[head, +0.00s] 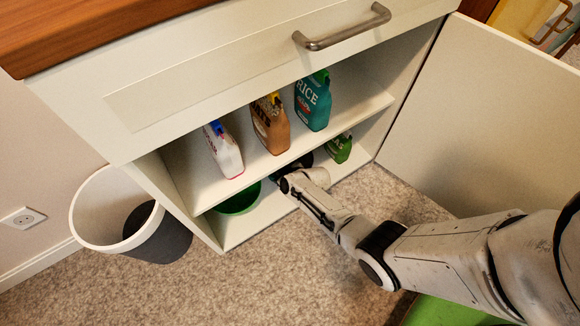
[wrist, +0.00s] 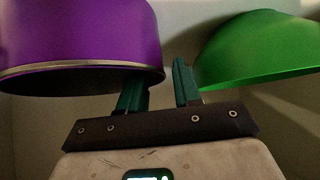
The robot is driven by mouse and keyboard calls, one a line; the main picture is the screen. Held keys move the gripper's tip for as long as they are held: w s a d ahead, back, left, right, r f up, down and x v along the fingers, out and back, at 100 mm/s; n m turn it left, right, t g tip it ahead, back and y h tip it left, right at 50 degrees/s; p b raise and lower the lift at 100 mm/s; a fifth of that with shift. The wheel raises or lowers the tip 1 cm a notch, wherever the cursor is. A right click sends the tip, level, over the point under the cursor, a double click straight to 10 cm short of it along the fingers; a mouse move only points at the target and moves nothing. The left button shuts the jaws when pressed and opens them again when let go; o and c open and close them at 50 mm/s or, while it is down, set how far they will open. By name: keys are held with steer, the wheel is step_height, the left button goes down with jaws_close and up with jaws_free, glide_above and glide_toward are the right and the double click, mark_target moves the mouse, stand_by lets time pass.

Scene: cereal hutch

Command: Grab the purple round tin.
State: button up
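The purple round tin (wrist: 85,35) fills the upper left of the wrist view, with a metal band near its lower edge. The right finger is between the tin and a green bowl (wrist: 262,48).
The green bowl also shows in the head view (head: 240,201), left of my wrist. The shelf (head: 205,195) above holds a white bottle (head: 226,155), a brown bottle (head: 270,128) and a teal bottle (head: 312,105). A small green container (head: 339,149) stands right, below. An open door (head: 470,115) bounds the right.

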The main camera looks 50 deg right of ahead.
steer(key=shift+c, duration=0.5)
jaws_close()
stand_by(0.8)
